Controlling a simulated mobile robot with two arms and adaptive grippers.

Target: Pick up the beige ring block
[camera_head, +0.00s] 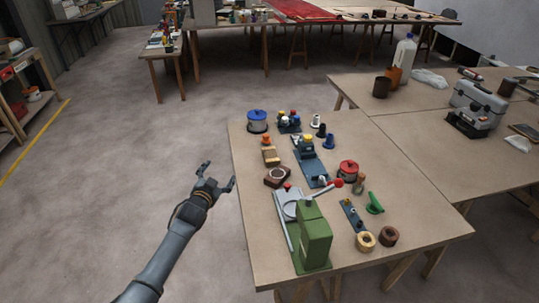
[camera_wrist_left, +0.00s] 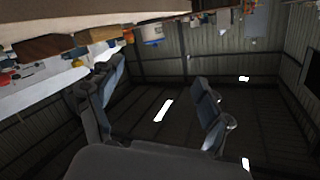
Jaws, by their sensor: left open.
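A beige ring-shaped block (camera_head: 366,240) with a dark hole lies near the front edge of the workbench, touching or very close to a darker brown ring (camera_head: 389,236). My left gripper (camera_head: 216,172) is open and empty, off the left edge of the bench and well away from the beige ring, with the green machine between them. In the left wrist view its two fingers (camera_wrist_left: 160,95) are spread with nothing between them. I cannot pick out the beige ring in that view. My right gripper is not in view.
A green lever press (camera_head: 315,236) stands at the bench's front left. A brown block with a pale round centre (camera_head: 278,176), a beige block (camera_head: 269,156), a blue-topped can (camera_head: 257,121) and a red-topped can (camera_head: 347,171) stand behind. The bench's right side (camera_head: 410,195) is clear.

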